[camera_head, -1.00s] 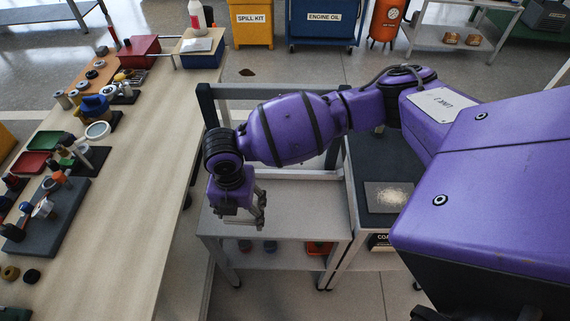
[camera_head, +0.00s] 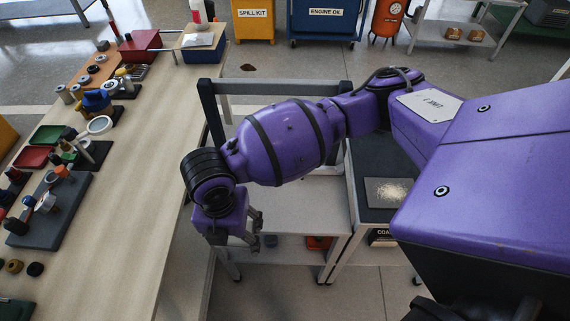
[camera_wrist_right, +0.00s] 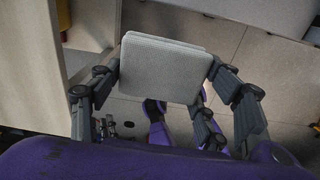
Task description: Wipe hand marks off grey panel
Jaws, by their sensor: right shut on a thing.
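My right gripper (camera_head: 254,232) hangs at the end of the purple arm, pointing down over the near left side of a light cart, beside the long bench. In the right wrist view, the right gripper (camera_wrist_right: 163,90) is shut on a flat, square, light grey folded cloth or pad (camera_wrist_right: 165,68), one dark finger at each side. In the head view I cannot make out the cloth. My left gripper is in neither view.
A long pale bench (camera_head: 130,190) runs down the left, with trays and tools along its far side. The cart (camera_head: 310,205) has a raised frame (camera_head: 275,88). A second cart holds a grey plate with pale grains (camera_head: 388,192). Bins stand at the back.

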